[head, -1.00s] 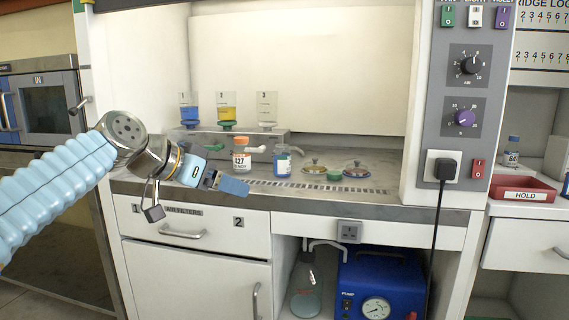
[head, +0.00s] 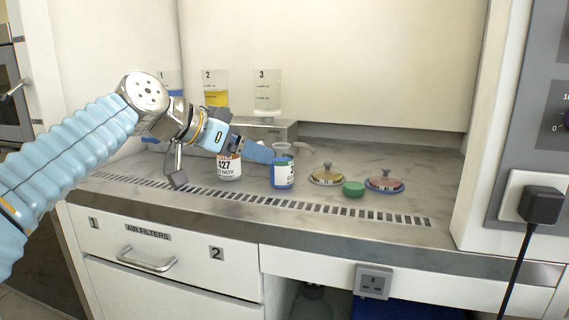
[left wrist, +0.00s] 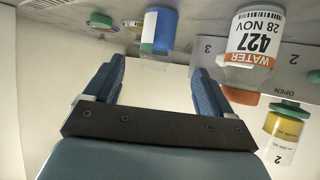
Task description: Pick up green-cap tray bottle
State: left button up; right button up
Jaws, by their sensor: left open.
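No bottle wearing a green cap shows clearly. A small bottle with a blue and white label (head: 283,170) stands on the hood's worktop, apparently uncapped. A loose green cap (head: 353,188) lies to its right. My left gripper (head: 262,153) is open and empty, its fingertips beside the small bottle's upper part in the head view. In the left wrist view, this bottle (left wrist: 158,30) is beyond the gap between the open fingers (left wrist: 160,72), and I see no contact. The orange-topped bottle marked 427 (head: 229,168) stands left of it, partly behind my gripper. My right gripper is out of view.
Two lidded dishes (head: 326,174) (head: 385,181) sit right of the small bottle. Cups numbered 1 to 3, including a yellow-filled cup (head: 216,94), stand behind on a grey unit (head: 283,131). The worktop's slotted front strip (head: 330,210) is clear.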

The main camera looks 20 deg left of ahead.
aim_at(287, 163)
pick_arm(q)
jog(key=x, duration=1.1)
jog(key=shift+d, duration=0.15)
jog(key=shift+r, duration=0.1)
jog(key=c, duration=1.1)
